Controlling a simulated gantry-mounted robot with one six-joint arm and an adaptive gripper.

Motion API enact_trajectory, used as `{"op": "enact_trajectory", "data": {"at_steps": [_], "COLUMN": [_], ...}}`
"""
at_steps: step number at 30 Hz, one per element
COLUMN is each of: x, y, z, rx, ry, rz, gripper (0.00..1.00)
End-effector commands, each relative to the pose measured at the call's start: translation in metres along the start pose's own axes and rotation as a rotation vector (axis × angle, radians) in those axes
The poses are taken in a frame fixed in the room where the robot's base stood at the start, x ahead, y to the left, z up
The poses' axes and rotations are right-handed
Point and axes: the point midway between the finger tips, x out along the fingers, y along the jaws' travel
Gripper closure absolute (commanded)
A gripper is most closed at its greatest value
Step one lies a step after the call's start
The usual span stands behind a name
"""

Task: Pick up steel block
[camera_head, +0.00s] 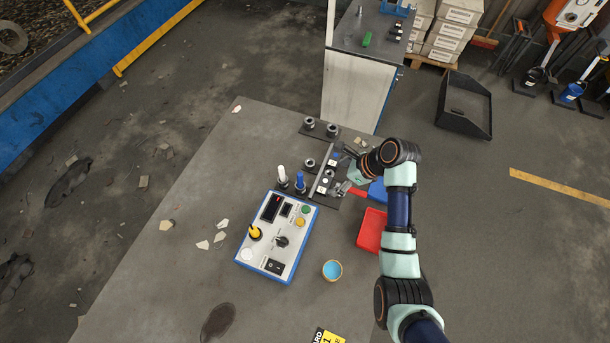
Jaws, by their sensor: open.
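My gripper (343,171) is open at the right side of a dark fixture on the workbench, its two fingers spread apart. Small light and dark pieces (328,174) sit along a narrow strip of the fixture, right by the fingers. One of these may be the steel block, but they are too small to tell apart, and the gripper partly hides that area. Whether the fingers touch any piece cannot be told.
Round dark fittings (333,130) and white and blue upright pegs (300,181) stand close by. A control box (277,237), a red bin (371,231), a blue bin (377,191) and a blue-filled cup (332,270) are nearby. The bench's left side (190,270) is mostly clear.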

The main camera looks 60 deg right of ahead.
Motion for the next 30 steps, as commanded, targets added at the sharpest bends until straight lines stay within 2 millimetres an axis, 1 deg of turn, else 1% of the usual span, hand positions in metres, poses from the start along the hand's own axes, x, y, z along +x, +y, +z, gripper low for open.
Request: {"op": "enact_trajectory", "data": {"at_steps": [3, 8, 12, 14, 18, 21, 28, 29, 30], "x": [0.004, 0.025, 0.03, 0.04, 0.066, 0.077, 0.079, 0.079, 0.078], "y": [0.0, 0.001, -0.001, -0.001, -0.003, -0.003, -0.003, -0.003, -0.003], "z": [-0.001, -0.001, -0.001, -0.002, -0.003, -0.002, -0.001, -0.001, -0.001], "rx": [0.0, -0.002, -0.003, -0.003, -0.004, -0.004, -0.004, -0.004, -0.004], "ry": [0.001, 0.002, 0.001, 0.002, 0.002, 0.002, 0.001, 0.001, 0.001], "rz": [0.001, 0.003, -0.001, 0.002, 0.002, 0.001, -0.001, -0.001, -0.001], "gripper": [0.0, 0.0, 0.0, 0.0, 0.0, 0.0, 0.0, 0.02, 0.08]}}
